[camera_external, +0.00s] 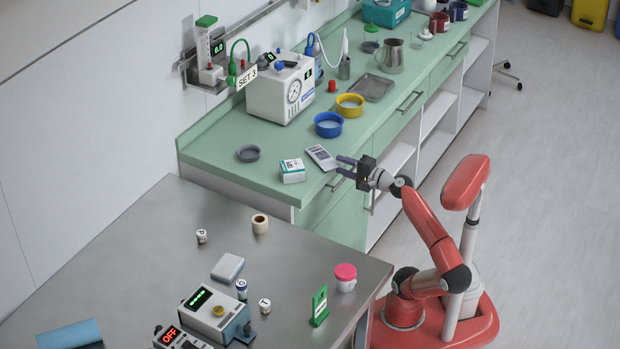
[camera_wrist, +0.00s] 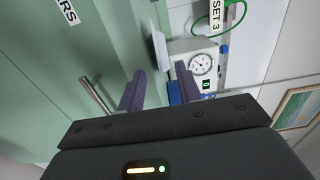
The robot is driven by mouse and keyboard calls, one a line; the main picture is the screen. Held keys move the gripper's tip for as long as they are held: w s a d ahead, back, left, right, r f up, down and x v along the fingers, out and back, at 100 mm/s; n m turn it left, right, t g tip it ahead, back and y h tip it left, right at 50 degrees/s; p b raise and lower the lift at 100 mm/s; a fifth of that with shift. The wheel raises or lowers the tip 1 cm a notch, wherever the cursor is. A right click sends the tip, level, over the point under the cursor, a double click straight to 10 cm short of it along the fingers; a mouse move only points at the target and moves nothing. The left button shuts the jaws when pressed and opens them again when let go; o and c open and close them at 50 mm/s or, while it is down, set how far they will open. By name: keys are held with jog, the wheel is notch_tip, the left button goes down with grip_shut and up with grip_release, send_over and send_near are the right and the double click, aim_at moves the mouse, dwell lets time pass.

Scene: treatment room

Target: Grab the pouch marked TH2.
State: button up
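A flat pale pouch (camera_external: 321,157) with a grey printed area lies on the green counter near its front edge. Its marking is too small to read, so I cannot tell whether it says TH2. My gripper (camera_external: 341,165) is at the counter's front edge, just right of the pouch, its fingers pointing toward it. In the wrist view my gripper (camera_wrist: 160,68) is open, with nothing between the fingers. A thin white shape (camera_wrist: 159,50), likely the pouch seen nearly edge-on, shows just beyond the fingertips.
A small white-and-green box (camera_external: 292,171) stands left of the pouch. A dark grey ring-shaped dish (camera_external: 248,153), a blue bowl (camera_external: 328,125) and a white gauge machine (camera_external: 280,92) stand further back. A drawer handle (camera_wrist: 96,95) lies close to my gripper. The steel table (camera_external: 150,260) stands in front.

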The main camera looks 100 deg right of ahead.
grip_shut()
dwell(0.5)
